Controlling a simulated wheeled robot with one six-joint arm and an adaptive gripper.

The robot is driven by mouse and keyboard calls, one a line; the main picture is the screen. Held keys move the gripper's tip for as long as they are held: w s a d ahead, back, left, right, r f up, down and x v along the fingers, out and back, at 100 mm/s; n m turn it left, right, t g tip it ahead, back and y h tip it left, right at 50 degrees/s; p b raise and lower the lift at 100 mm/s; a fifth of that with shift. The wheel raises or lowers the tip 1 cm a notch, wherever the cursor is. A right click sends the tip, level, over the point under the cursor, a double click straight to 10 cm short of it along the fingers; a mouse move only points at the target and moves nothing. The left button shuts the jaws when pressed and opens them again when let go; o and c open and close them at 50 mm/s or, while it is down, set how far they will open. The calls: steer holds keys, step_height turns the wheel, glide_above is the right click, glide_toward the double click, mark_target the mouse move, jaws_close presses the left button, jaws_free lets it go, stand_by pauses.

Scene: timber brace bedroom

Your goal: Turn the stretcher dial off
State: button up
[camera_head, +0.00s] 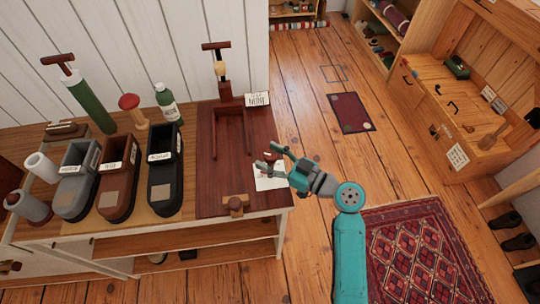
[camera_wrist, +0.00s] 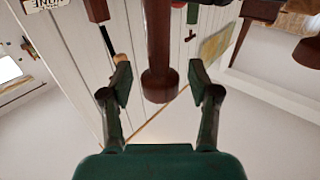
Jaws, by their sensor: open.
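A dark red-brown wooden stand (camera_head: 222,190) sits at the right end of the bench, with a U-shaped frame (camera_head: 216,135) and a T-handled post on it. A small dark red part (camera_head: 271,158) shows between the fingers of my gripper (camera_head: 268,156) at the stand's right edge. In the wrist view, a dark brown round-ended post (camera_wrist: 160,85) stands between the open fingertips of my gripper (camera_wrist: 160,83), with gaps on both sides. I cannot tell for sure which part is the stretcher dial or its setting. A wooden knob (camera_head: 235,205) is at the stand's front.
White paper (camera_head: 269,180) lies below my gripper. A lettered card (camera_head: 257,99) is at the stand's back. Shoe-shaped boxes (camera_head: 118,190), a green pump (camera_head: 90,103) and a green bottle (camera_head: 168,105) stand left. Floor right of the bench is open, with a patterned rug (camera_head: 412,255).

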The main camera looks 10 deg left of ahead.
steer(key=shift+a, duration=0.1)
jaws_close()
steer(key=shift+w+n+g+y, duration=0.15)
steer(key=shift+n+g+y, duration=0.35)
steer(key=shift+n+g, duration=0.85)
steer(key=shift+n+g+y, duration=0.15)
steer(key=shift+n+g, duration=0.55)
steer(key=shift+g, duration=0.7)
steer(key=shift+n+g+y, duration=0.15)
steer(key=shift+n+g, duration=0.5)
steer(key=shift+g, duration=0.7)
jaws_free()
